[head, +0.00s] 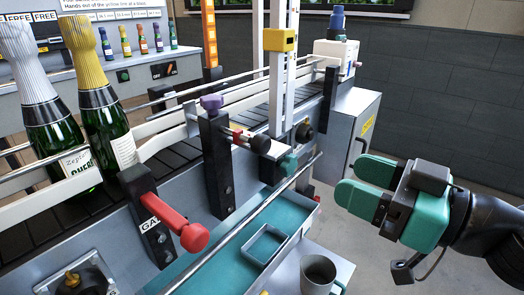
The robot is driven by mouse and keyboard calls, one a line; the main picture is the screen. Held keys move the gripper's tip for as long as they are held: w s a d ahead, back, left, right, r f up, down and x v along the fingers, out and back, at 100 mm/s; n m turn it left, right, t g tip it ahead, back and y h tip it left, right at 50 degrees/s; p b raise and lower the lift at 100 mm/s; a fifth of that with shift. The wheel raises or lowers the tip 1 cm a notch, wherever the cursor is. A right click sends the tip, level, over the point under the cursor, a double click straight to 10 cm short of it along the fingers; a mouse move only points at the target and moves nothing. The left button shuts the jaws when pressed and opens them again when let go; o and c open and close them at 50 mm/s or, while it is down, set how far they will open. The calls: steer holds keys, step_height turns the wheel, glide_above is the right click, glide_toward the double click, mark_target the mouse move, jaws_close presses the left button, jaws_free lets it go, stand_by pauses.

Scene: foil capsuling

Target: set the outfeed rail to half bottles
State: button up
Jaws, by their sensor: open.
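A conveyor (170,157) runs from the lower left to the upper right, with pale guide rails (240,95) along it. A dark post (214,160) on its near side carries a purple knob (211,102) and a horizontal clamp with a black knob (260,145) and a red ring. I cannot read any half-bottle mark on it.
Two foil-topped bottles (108,122) stand on the conveyor at left. A red lever (193,237) marked "GA..." juts out at the front. A teal tray (262,246) and grey mug (318,273) lie below. A grey cabinet (357,125) stands behind my gripper.

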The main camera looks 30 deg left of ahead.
mark_target(266, 145)
steer(key=a+p, duration=0.2)
steer(key=a, duration=0.3)
steer(key=w+a+p, duration=0.1)
steer(key=a+p, duration=0.1)
steer(key=a, duration=0.3)
steer(key=a+p, duration=0.2)
steer(key=a, duration=0.4)
steer(key=shift+w, duration=0.15)
jaws_close()
